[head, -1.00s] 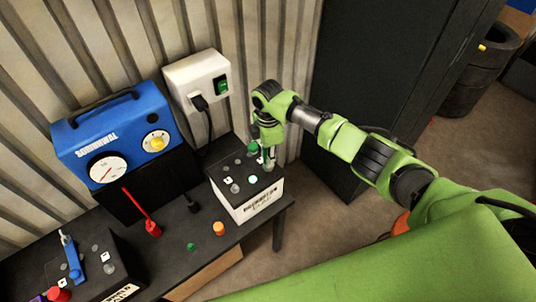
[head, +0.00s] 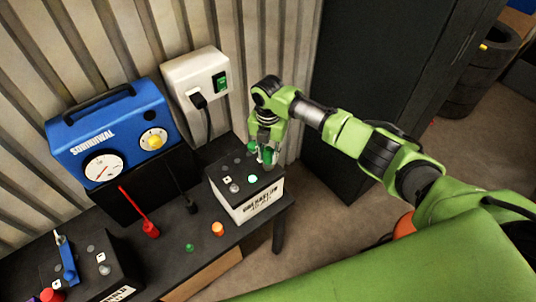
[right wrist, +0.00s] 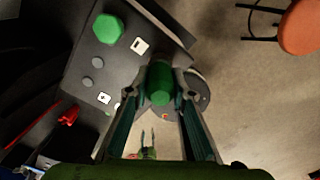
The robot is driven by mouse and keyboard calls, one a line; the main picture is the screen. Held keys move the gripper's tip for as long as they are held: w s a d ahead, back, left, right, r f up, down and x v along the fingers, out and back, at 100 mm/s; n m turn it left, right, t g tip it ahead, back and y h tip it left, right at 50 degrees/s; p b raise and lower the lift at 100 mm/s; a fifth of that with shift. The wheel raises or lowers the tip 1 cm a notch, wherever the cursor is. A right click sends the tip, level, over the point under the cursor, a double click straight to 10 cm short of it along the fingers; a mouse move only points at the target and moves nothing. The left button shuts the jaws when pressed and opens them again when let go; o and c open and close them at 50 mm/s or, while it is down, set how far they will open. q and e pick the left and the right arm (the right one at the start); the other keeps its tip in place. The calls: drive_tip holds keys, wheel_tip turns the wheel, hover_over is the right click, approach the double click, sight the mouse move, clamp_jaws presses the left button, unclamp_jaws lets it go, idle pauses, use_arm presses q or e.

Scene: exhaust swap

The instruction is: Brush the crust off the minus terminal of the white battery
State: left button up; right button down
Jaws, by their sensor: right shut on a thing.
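The white battery (head: 246,208) has a dark top and stands at the right end of the bench. My right gripper (head: 266,152) points down over the back right part of its top and is shut on a green cylinder, which looks like the brush's handle. In the right wrist view the green cylinder (right wrist: 160,82) stands between the fingertips, with a grey round part below it. The minus terminal and its crust are not clear behind the fingers, and I cannot tell whether the brush touches it.
A blue charger (head: 112,135) stands at the back left, with a red clamp (head: 150,229) and a black clamp (head: 192,207) before it. A dark battery (head: 92,268) is at the front left. Orange (head: 218,229) and green (head: 189,247) caps lie on the bench.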

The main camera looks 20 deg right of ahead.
drive_tip(key=shift+r+p, duration=1.2)
drive_tip(key=shift+r, duration=2.3)
drive_tip(key=r+m+b, duration=0.1)
drive_tip(key=m+b, duration=0.1)
drive_tip(key=shift+a+r+m, duration=0.1)
drive_tip(key=shift+m, duration=0.3)
drive_tip(key=m, duration=0.1)
drive_tip(key=r+m+b, duration=0.1)
drive_tip(key=m, duration=0.1)
drive_tip(key=s+m+b, duration=0.1)
drive_tip(key=shift+s+a+r, duration=0.1)
drive_tip(key=shift+a+r, duration=0.15)
drive_tip(key=shift+r, duration=0.15)
drive_tip(key=s+d+m+b, duration=0.2)
drive_tip(key=s+m+b, duration=0.8)
drive_tip(key=s+m, duration=1)
drive_tip(key=shift+s+d+f+m+b, duration=0.15)
drive_tip(key=shift+d+f+m+b, duration=0.15)
drive_tip(key=shift+m, duration=0.7)
